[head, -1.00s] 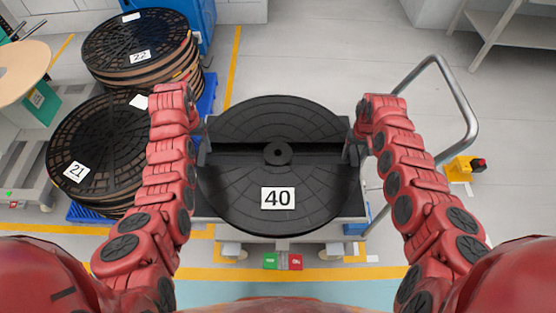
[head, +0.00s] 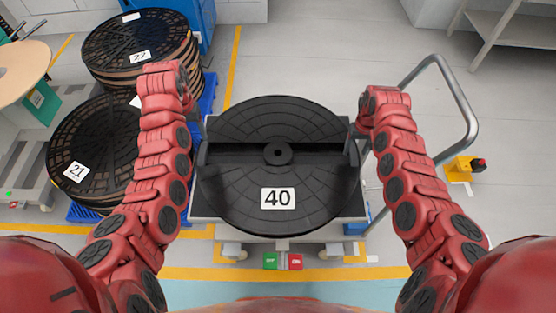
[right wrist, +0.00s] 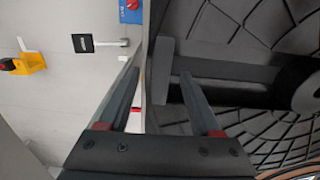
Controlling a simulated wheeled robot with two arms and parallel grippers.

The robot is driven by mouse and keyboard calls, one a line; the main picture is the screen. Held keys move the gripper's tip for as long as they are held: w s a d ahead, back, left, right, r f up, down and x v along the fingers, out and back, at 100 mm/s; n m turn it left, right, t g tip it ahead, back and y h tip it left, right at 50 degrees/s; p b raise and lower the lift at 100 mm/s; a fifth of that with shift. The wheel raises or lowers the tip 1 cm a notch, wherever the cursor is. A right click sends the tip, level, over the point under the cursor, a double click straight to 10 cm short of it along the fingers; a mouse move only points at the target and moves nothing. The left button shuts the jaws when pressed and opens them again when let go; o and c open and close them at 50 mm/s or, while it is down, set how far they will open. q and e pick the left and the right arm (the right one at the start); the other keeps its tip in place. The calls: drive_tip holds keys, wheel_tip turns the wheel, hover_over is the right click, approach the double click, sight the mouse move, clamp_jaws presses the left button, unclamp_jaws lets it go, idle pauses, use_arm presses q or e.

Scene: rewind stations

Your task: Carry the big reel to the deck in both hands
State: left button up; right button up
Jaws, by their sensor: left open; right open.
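The big black reel (head: 277,225), labelled 40, lies flat on a grey platform (head: 207,209) with a tubular side rail. A dark channel crosses the reel through its hub. My left gripper (head: 203,138) is open beside the reel's left edge; the arm partly hides it. My right gripper (head: 351,140) is open at the reel's right edge, near the channel's end. In the right wrist view, its fingers (right wrist: 160,78) stand apart, with a grey block at the reel's edge just beyond and between the tips. I cannot tell whether they touch it.
Black reels marked 21 (head: 88,135) and 22 (head: 150,45) are stacked at the left, close to my left arm. The tubular rail (head: 465,115) rises at the right. A yellow block with a red button (head: 463,167) stands on the floor. Floor beyond the reel is clear.

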wheel_tip(320, 180, up, 9)
idle(0.3)
idle(0.4)
